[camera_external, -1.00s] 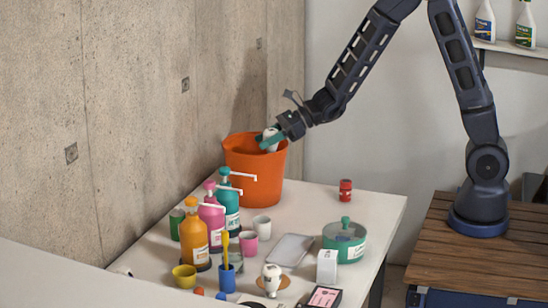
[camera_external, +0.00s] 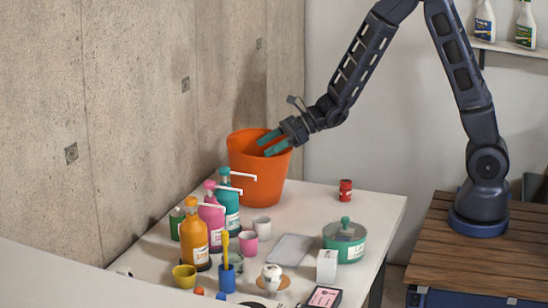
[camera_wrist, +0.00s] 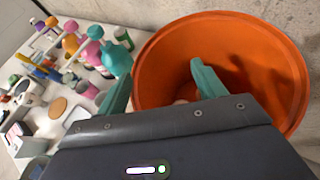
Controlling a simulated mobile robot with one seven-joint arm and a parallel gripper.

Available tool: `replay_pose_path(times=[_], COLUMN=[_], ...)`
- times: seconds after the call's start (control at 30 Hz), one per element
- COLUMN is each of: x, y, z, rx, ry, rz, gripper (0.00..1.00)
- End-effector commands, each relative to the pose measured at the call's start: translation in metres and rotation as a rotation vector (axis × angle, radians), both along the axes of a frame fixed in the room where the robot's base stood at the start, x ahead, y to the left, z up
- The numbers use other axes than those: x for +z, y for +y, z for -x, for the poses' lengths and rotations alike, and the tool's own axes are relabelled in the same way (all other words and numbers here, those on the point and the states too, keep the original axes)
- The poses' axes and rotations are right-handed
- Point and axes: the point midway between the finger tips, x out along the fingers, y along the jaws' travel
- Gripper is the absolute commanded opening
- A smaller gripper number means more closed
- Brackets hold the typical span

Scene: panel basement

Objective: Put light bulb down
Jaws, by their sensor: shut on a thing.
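The orange bucket (camera_external: 258,174) stands at the far left corner of the table. My gripper (camera_external: 263,146) reaches over its mouth from the right. Its two teal fingers stand apart, with no bulb visible between them. In the wrist view my gripper (camera_wrist: 160,78) has its left finger beside the bucket's rim and its right finger over the inside of the bucket (camera_wrist: 285,70). A small pale patch (camera_wrist: 180,101) shows low inside the bucket, mostly hidden; I cannot tell if it is the light bulb. The bulb is not otherwise clearly visible.
Pump bottles (camera_external: 211,215) and cups (camera_external: 248,243) crowd the table in front of the bucket. A teal lidded pot (camera_external: 345,243) and a small red jar (camera_external: 346,190) stand to the right. Concrete walls lie close behind the bucket. Clear tabletop lies right of the bucket.

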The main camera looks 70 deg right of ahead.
Motion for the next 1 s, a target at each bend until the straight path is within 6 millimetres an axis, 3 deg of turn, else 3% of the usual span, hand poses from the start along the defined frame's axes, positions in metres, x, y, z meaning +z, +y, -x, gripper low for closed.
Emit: replay_pose_path(times=[0.5,0.7,0.87,1.0], x=[0.035,0.045,0.05,0.068], y=[-0.044,-0.055,-0.056,-0.042], z=[0.062,0.076,0.083,0.098], rx=[-0.004,-0.003,0.011,0.121], ry=[0.002,0.001,-0.005,-0.059], rz=[0.004,0.001,0.009,0.075], gripper=[0.63,0.63,0.63,0.63])
